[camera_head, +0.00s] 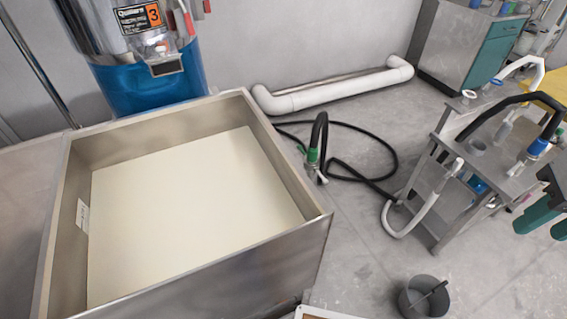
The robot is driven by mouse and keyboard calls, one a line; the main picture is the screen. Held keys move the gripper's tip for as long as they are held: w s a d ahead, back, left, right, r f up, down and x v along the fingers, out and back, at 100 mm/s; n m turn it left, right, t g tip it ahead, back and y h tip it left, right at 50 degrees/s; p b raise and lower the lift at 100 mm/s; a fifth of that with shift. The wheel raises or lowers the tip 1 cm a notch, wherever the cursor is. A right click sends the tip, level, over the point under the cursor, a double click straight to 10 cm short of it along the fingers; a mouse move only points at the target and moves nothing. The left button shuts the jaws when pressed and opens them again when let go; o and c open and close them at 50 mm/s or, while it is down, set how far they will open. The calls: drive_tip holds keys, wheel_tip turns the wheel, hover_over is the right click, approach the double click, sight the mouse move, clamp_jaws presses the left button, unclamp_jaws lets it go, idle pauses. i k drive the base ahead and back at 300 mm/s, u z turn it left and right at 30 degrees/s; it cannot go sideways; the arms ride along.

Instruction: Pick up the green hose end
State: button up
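The green hose end (312,156) is a green fitting on a black hose, beside the steel bin's right side. The black hose arches up above the fitting, and a metal tip points down towards the floor. What looks like my gripper (548,222), a black body with two teal fingers, shows at the right edge, partly cut off by the frame. Its fingers look apart with nothing between them. It is far to the right of the hose end and does not touch it.
A large steel bin (318,210) with a pale bottom fills the left. A blue and steel machine (150,90) stands behind it. A white pipe (335,92) runs along the wall. A steel table (455,120) with hoses stands right. A grey bucket (408,300) is on the floor.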

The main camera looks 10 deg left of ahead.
sight(312, 157)
drive_tip(key=u, duration=2.9)
drive_tip(key=k, duration=0.2)
drive_tip(key=z, duration=2.15)
drive_tip(key=i, duration=0.5)
drive_tip(key=z, duration=0.05)
